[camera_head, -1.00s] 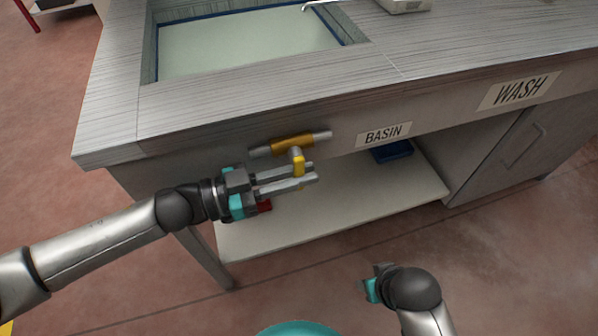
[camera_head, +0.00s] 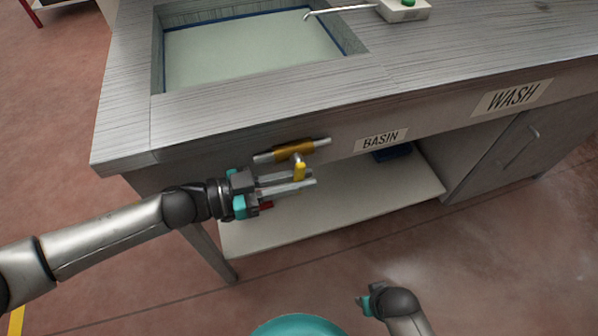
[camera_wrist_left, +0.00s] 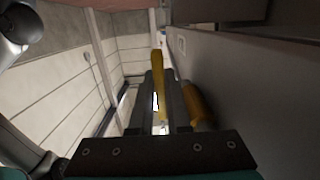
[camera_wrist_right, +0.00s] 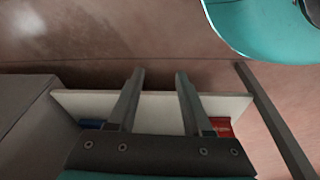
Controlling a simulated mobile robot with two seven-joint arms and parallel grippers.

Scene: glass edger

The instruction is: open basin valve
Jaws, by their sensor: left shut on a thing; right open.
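The basin valve has a yellow body (camera_head: 294,150) with grey pipe ends, on the bench front left of the BASIN label (camera_head: 380,140). Its yellow handle (camera_head: 300,171) sticks out below the body. My left gripper (camera_head: 312,182) is shut on the handle. In the left wrist view the yellow handle (camera_wrist_left: 159,85) stands between the two fingers, and the valve body (camera_wrist_left: 197,104) is beside the right finger. My right gripper (camera_wrist_right: 158,75) is open and empty, over the floor in front of the bench; in the head view its fingers are small and partly hidden.
A sunken basin (camera_head: 250,50) with a thin spout (camera_head: 340,11) is in the benchtop. A lower shelf (camera_head: 330,218) lies under the valve, with a blue bin (camera_head: 393,154) and a red item (camera_wrist_right: 221,127). The floor in front is clear.

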